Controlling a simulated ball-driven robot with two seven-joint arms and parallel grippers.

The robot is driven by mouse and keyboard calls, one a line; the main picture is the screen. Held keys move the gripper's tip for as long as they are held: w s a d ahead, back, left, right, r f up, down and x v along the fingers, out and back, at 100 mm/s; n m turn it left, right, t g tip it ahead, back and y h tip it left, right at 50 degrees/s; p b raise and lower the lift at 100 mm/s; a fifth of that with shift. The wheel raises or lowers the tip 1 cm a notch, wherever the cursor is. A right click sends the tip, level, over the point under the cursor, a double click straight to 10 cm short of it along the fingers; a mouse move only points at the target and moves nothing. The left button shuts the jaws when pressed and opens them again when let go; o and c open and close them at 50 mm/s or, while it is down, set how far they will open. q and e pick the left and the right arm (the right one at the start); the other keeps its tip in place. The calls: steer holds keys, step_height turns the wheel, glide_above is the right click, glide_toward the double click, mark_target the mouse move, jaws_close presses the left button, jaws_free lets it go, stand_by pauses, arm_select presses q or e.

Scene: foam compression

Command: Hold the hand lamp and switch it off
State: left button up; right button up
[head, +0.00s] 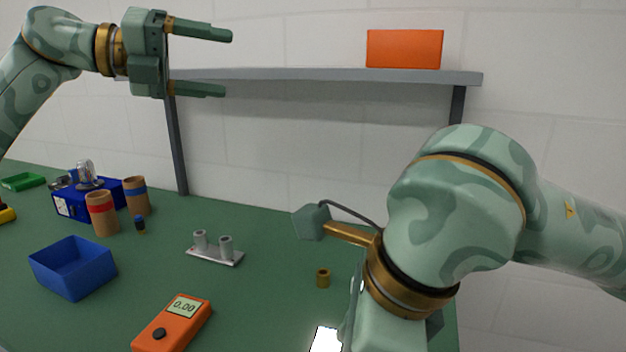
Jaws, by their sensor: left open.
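My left gripper (215,62) is raised at the upper left, in front of the wall and near the left end of the shelf. Its two fingers are apart with nothing between them. My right gripper (392,334) points down at the bottom edge, where its fingers are cut off or hidden, so I cannot see what is between them. A bright white patch (326,340) shows just left of it at the bottom edge. It may be the lit face of the hand lamp, but I cannot tell. No other clear hand lamp shows.
On the green bench (260,290) are an orange meter (172,325) reading 0.00, an empty blue bin (73,267), a metal two-post fixture (216,248) and a brass cylinder (323,278). Cork-coloured cylinders (102,214) stand by a blue box (70,205). A shelf (300,75) holds an orange box (404,49).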

arm_select(q)
steer(key=s+d+f+m+g+y, duration=0.1)
steer(key=s+d+f+g+y, duration=0.15)
steer(key=d, duration=0.25)
steer(key=s+d+f+g+y, duration=0.1)
steer(key=d+f, duration=0.3)
steer(key=d, duration=0.2)
steer(key=n+g+y, duration=0.1)
steer(key=g+y, duration=0.1)
steer(key=y, duration=1)
glide_above(327, 346)
step_height(327, 346, down, 15)
steer(key=shift+h, duration=0.25)
step_height(327, 346, down, 15)
steer(key=shift+f, duration=0.15)
steer(key=shift+c, duration=0.3)
